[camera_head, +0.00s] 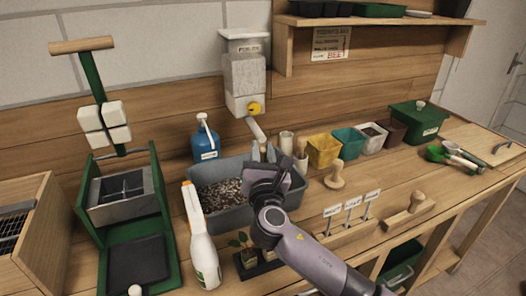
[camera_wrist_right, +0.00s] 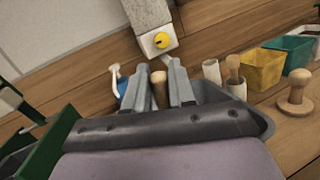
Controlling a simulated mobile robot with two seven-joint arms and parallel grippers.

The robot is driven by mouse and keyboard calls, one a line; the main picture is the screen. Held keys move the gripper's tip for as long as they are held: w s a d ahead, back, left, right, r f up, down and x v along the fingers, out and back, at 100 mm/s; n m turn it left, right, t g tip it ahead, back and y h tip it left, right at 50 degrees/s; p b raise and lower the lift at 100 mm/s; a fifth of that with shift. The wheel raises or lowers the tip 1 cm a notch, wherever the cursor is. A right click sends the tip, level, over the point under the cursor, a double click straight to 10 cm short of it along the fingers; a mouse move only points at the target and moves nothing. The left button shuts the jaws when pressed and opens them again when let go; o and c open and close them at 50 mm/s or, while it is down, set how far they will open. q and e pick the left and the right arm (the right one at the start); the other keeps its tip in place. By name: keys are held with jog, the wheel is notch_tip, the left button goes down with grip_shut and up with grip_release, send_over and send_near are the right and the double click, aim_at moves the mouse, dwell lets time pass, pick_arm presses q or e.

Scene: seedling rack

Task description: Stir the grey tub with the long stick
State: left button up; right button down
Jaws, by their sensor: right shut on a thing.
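The grey tub (camera_head: 236,218) stands mid-bench and holds a dark, white-flecked mix (camera_head: 216,194). Its right end also shows in the right wrist view (camera_wrist_right: 262,122). My right gripper (camera_head: 266,158) is over the tub's right part and hides some of it. In the right wrist view, its two fingers (camera_wrist_right: 160,86) are shut on the long stick (camera_wrist_right: 158,80), whose pale wooden top shows between them. The stick's lower end is hidden, so I cannot tell whether it touches the mix. My left gripper is not in view.
A dispenser with a yellow knob (camera_head: 244,75) hangs behind the tub. A white bottle (camera_head: 203,245) stands at its front left, a blue bottle (camera_head: 206,143) behind. Coloured pots (camera_head: 324,151) and a wooden stamp (camera_head: 335,177) are to the right. A green press (camera_head: 145,245) stands left.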

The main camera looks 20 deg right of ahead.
notch_tip(320, 180, up, 15)
dwell(1.1)
jog(key=shift+f, duration=0.1)
dwell(0.8)
